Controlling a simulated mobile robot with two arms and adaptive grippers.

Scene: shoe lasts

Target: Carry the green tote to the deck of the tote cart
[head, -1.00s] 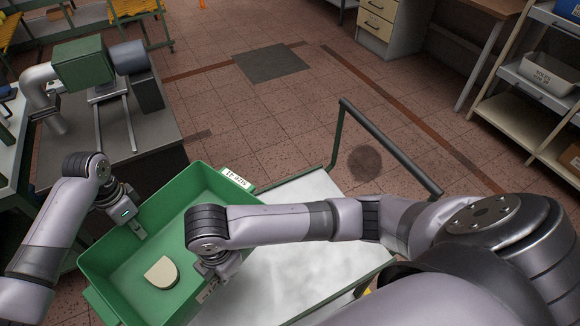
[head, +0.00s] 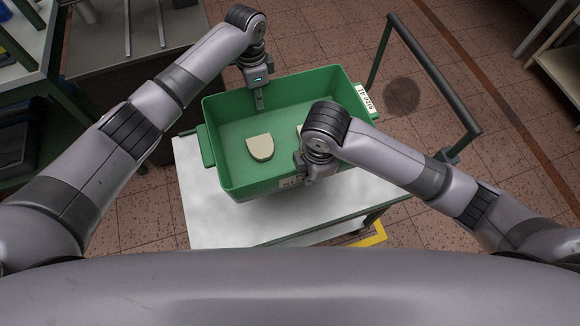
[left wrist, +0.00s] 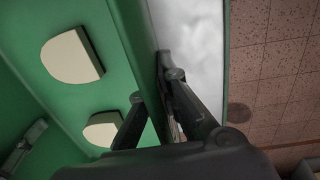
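A cream shoe-last piece (head: 260,147) lies inside; a second is mostly hidden by my right arm but shows in the left wrist view (left wrist: 104,129). My left gripper (head: 259,100) is shut on the far wall; the left wrist view shows its fingers (left wrist: 160,100) on both sides of that wall. My right gripper (head: 302,165) is at the near wall, apparently shut on it, its fingers partly hidden.
The cart's green handle (head: 432,75) rises at the right end of the deck. A grey bench (head: 110,50) stands at the upper left. Bare deck shows in front of the tote. A yellow floor marking (head: 372,236) lies below the cart. Open tiled floor (head: 440,190) is to the right.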

